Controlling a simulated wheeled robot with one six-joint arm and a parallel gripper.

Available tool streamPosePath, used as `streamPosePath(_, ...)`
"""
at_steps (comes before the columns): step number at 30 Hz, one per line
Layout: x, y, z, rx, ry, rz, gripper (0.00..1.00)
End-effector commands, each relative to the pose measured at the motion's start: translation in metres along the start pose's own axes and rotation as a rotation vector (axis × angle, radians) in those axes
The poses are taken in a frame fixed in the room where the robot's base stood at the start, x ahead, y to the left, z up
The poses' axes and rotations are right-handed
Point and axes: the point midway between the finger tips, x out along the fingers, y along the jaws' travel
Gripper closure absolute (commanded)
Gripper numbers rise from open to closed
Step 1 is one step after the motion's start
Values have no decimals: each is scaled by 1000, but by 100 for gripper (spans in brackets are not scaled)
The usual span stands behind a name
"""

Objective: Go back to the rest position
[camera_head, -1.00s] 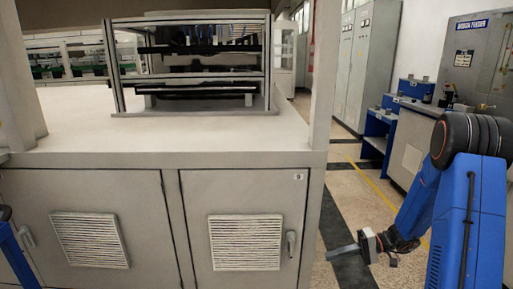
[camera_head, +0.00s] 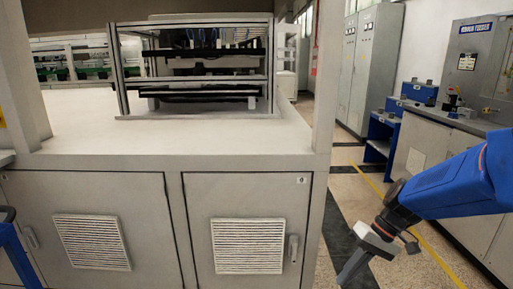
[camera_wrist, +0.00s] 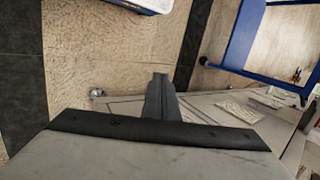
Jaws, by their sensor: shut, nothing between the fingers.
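My gripper (camera_head: 352,265) hangs low at the lower right of the head view, at the end of my blue arm. It points down and to the left, over the floor to the right of the grey cabinet (camera_head: 245,190). In the wrist view the fingers of my gripper (camera_wrist: 160,80) are together in a narrow dark shape, with nothing held between them. The gripper appears apart from the cabinet.
The cabinet's white top (camera_head: 220,133) carries a metal-framed machine (camera_head: 195,75). A grey bench (camera_head: 440,135) and blue stands (camera_head: 380,135) line the right side. Tall grey cabinets (camera_head: 370,65) stand at the back. A floor aisle with a yellow line (camera_head: 440,262) runs between.

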Motion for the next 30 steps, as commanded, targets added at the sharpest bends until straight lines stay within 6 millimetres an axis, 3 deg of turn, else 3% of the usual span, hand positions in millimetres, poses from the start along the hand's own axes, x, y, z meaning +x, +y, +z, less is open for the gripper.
streamPosePath(18,-39,-10,90,-19,243,395,100)
streamPosePath(30,-65,-7,130,-29,465,552,100)
